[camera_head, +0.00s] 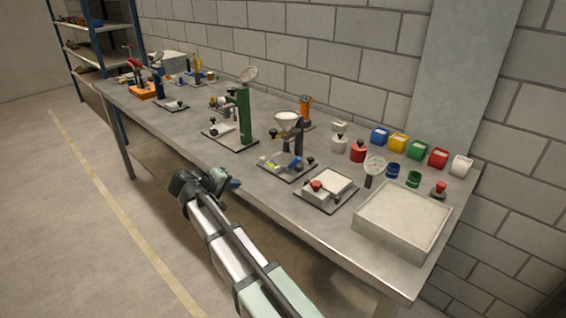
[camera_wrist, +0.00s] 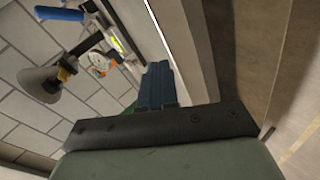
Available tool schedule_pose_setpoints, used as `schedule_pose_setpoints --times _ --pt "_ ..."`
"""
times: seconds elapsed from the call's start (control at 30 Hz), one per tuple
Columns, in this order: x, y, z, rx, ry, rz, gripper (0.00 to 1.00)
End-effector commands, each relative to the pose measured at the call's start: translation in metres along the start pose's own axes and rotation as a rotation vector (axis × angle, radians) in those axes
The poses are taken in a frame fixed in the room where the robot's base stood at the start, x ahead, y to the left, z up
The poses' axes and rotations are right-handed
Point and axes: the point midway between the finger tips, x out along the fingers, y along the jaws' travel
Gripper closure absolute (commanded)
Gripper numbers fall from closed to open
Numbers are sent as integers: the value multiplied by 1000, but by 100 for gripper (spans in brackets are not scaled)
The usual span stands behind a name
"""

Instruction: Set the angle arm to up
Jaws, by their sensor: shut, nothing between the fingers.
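My gripper (camera_head: 228,183) is in front of the bench's front edge, apart from the fixtures. In the wrist view its blue fingers (camera_wrist: 157,84) are together with nothing between them. The nearest fixture has a pale funnel (camera_head: 287,121) on a dark post, with a blue block (camera_head: 295,163) and yellow parts low on its base plate (camera_head: 287,174). In the wrist view the funnel (camera_wrist: 38,84) shows tilted at the left, with a blue bar (camera_wrist: 60,14) at the top. I cannot tell for sure which part is the angle arm or how it is set.
A tall green stand (camera_head: 244,115) is left of the funnel fixture. A plate with a red-knobbed block (camera_head: 317,187) is to its right, then a large sand tray (camera_head: 403,222). Coloured bins (camera_head: 417,150) line the back wall. Floor before the bench (camera_head: 130,215) is clear.

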Motion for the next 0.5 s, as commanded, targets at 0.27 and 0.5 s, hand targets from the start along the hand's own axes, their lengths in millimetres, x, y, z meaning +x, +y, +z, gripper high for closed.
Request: schedule_pose_setpoints --times 0.27,0.5 --pt "-10 66 3 141 -36 346 100" --pt "-23 93 13 298 -35 502 100"
